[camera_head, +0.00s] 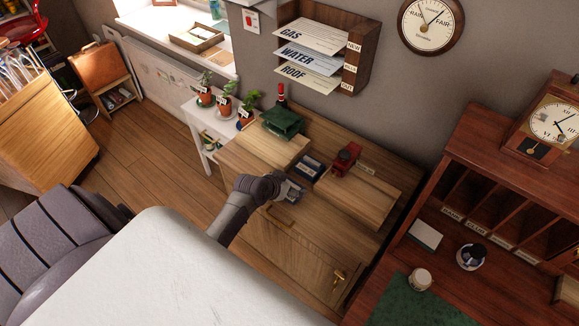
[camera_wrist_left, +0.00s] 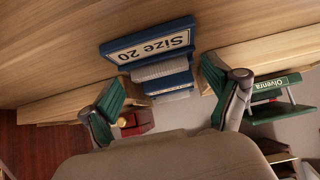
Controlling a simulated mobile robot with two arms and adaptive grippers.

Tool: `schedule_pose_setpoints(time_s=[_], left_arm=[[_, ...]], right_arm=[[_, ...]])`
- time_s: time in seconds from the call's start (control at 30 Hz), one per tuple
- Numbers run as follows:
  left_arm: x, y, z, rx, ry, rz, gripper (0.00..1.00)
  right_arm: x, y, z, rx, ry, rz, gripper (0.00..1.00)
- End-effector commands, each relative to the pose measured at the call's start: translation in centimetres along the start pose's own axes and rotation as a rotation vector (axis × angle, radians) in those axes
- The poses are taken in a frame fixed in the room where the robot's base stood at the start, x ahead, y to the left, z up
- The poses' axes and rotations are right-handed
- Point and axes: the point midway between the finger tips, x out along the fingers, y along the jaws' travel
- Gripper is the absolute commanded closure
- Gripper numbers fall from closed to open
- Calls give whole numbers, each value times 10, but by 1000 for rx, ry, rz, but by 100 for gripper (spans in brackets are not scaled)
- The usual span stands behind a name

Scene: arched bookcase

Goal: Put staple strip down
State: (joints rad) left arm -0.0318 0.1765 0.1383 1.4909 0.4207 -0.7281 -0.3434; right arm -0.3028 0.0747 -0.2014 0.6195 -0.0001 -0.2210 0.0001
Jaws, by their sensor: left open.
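My left gripper (camera_head: 288,188) reaches over the wooden cabinet, in the gap between two raised wooden blocks. In the left wrist view its two green-padded fingers (camera_wrist_left: 164,92) are open and apart. Between and beyond them is a blue box labelled "Size 20" (camera_wrist_left: 150,42). Grey ridged pieces that look like staple strips (camera_wrist_left: 160,70) show against the blue box; I cannot tell whether they lie inside it or just in front. The blue box also shows in the head view (camera_head: 309,166), just beyond the gripper. My right gripper is not in view.
Potted plants (camera_head: 226,105) stand on a white stand at the left. A dark red desk (camera_head: 490,200) is at the right.

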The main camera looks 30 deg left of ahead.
Motion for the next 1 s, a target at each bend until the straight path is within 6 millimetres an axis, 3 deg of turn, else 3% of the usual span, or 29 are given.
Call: schedule_pose_setpoints(time_s=[0.23, 0.7, 1.0], left_arm=[[-12, -1, -2, 1, 1, -1, 11], [-99, 0, -1, 3, 0, 0, 11], [-121, 0, -2, 1, 0, 1, 11]], right_arm=[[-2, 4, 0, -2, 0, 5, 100], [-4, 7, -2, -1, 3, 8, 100], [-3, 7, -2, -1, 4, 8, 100]])
